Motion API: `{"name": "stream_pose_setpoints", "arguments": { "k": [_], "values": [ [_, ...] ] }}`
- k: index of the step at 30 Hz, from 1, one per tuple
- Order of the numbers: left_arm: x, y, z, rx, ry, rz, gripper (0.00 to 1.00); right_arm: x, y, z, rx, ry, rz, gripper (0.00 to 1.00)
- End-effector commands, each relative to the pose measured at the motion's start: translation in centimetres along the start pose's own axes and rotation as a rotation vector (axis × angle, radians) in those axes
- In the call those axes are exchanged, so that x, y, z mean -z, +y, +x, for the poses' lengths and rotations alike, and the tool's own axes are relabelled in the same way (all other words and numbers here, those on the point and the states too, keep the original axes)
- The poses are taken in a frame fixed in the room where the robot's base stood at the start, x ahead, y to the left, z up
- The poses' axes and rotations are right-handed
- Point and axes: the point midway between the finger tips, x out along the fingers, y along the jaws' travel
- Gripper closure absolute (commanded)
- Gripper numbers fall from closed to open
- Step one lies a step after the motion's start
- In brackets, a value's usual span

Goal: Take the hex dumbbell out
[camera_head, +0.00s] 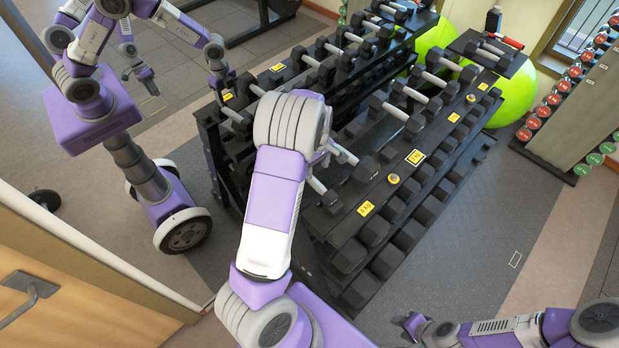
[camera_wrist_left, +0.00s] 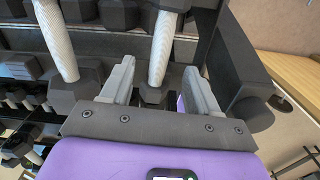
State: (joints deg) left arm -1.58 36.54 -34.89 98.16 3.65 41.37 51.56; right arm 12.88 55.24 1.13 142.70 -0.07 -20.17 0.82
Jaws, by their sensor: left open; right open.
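Several black hex dumbbells with pale knurled handles lie on the rack. In the left wrist view, one hex dumbbell's handle (camera_wrist_left: 161,52) runs down into the space between the two fingers of my left gripper (camera_wrist_left: 158,76). The fingers are open, one on each side; I cannot tell whether they touch it. Its lower head is partly hidden behind the gripper. In the head view, my left wrist hides most of my left gripper (camera_head: 328,152) above the rack's near-left end. My right gripper (camera_head: 408,324) is low at the bottom right, open and away from the rack.
A neighbouring dumbbell (camera_wrist_left: 58,40) lies close to the left in the left wrist view. The dark rack (camera_head: 322,225) has yellow labels and lower rows of dumbbells. Green balls (camera_head: 510,88) stand behind it. A second rack (camera_head: 575,120) is at right. The floor (camera_head: 480,235) in front is clear.

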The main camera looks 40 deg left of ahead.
Motion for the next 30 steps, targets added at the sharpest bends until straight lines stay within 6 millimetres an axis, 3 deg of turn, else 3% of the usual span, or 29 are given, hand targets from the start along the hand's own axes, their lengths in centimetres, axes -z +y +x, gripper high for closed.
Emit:
{"name": "stream_pose_setpoints", "arguments": {
  "k": [16,26,30],
  "values": [
    [0.8,-0.2,6.7,0.009,0.005,-0.01,0.39,0.0,-0.3,-0.7,0.0,0.0,0.0,0.57],
    [0.8,-0.1,7.6,0.005,0.006,-0.009,0.39,0.0,-0.3,-0.8,0.0,0.0,0.0,0.57],
    [0.7,-0.1,7.6,0.005,0.006,-0.009,0.58,0.0,-0.3,-0.8,0.0,0.0,0.0,0.57]
  ]
}}
